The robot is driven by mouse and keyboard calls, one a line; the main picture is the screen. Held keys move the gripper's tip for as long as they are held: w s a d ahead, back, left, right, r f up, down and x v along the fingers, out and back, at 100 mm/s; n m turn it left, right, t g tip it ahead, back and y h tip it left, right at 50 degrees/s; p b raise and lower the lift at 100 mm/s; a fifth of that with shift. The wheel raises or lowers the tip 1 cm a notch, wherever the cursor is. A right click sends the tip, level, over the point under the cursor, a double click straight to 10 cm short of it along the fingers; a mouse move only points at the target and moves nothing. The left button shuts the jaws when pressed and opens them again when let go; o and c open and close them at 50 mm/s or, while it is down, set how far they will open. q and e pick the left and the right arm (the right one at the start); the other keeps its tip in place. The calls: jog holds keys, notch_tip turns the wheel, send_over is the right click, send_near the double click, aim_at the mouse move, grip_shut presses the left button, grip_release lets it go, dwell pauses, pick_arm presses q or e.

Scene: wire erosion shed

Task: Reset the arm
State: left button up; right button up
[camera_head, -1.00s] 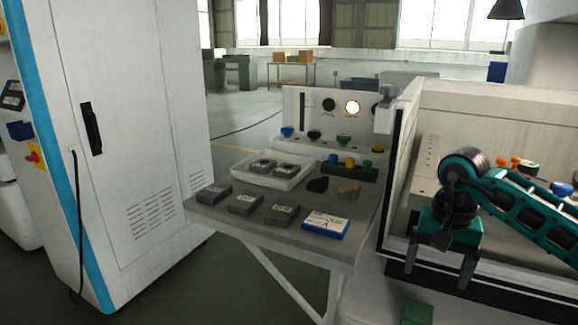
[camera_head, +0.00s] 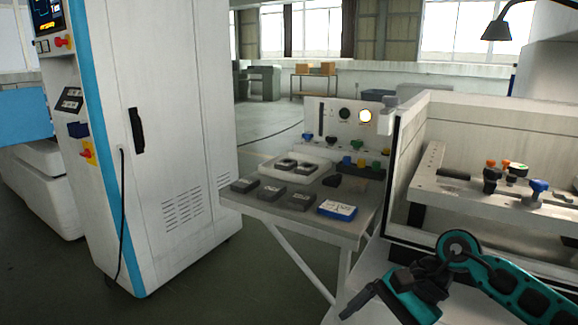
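My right arm comes in from the lower right, in black and teal, with its elbow bent. Its gripper (camera_head: 352,304) hangs low at the bottom edge, in front of the white machine's open bay (camera_head: 470,215). One dark finger shows, pointing down and left. The other finger is not clearly seen, so I cannot tell how far the gripper is open. I see nothing held in it. My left arm and gripper are out of view.
A grey side table (camera_head: 300,222) holds dark blocks, a blue-and-white box (camera_head: 337,210) and a white tray (camera_head: 325,163). A tall white cabinet (camera_head: 180,120) stands left. Floor below the table is clear.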

jog(key=s+a+r+m+t+y+p, duration=0.1)
jog(key=a+r+m+t+y, duration=0.4)
jog(key=m, duration=0.6)
jog(key=s+a+r+m+t+y+p, duration=0.15)
jog(key=a+m+t+y, duration=0.35)
jog(key=m, duration=0.6)
jog(key=s+d+f+m+t+h+p, duration=0.1)
jog(key=d+f+m+t+h, duration=0.35)
jog(key=m, duration=0.95)
jog(key=s+d+f+m+t+h+p, duration=0.15)
jog(key=d+f+m+h, duration=0.55)
jog(key=m, duration=0.7)
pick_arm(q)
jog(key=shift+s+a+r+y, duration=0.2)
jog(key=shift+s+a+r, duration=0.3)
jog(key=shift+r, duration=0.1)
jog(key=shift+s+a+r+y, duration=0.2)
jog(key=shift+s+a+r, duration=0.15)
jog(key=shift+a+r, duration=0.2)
pick_arm(e)
jog(key=s+d+f+m+g+h, duration=0.2)
jog(key=s+f+m+g+h, duration=0.2)
jog(key=s+f+m, duration=0.4)
jog(key=shift+s+d+f+m, duration=0.4)
jog(key=shift+f+m, duration=0.2)
jog(key=shift+m, duration=0.1)
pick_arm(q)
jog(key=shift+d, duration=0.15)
pick_arm(e)
jog(key=shift+h, duration=0.25)
